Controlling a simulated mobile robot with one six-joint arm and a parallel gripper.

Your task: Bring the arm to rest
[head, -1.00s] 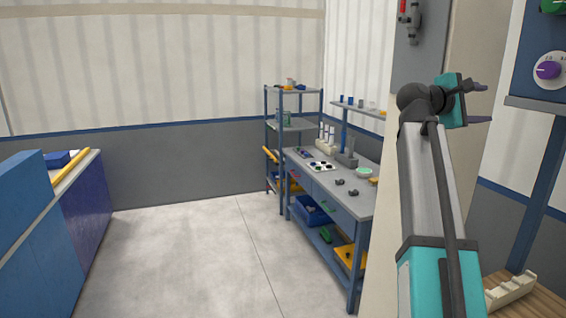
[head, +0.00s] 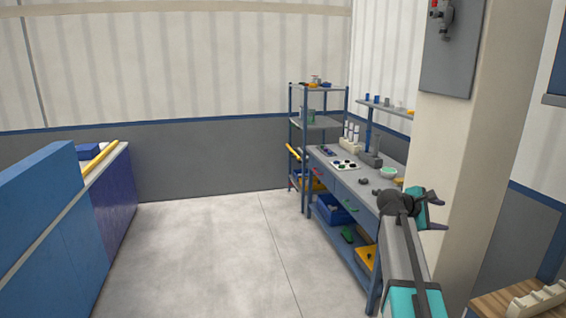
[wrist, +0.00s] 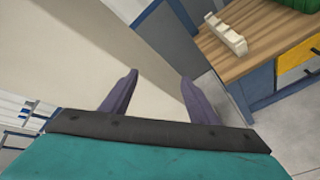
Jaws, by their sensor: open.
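My gripper (head: 440,212) is at the lower right of the head view, in front of a beige pillar, with its fingers pointing right. In the wrist view its two purple fingers (wrist: 156,92) are apart with nothing between them. The gripper is open and empty. My grey and teal arm rises from the bottom edge of the head view towards it.
A beige pillar (head: 480,150) stands right behind the gripper. A wooden bench with a cream rack (wrist: 232,36) is to its right. A workbench (head: 345,185) and a shelf unit (head: 317,123) stand further back. A blue counter (head: 45,235) is at left; the floor (head: 210,250) between is clear.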

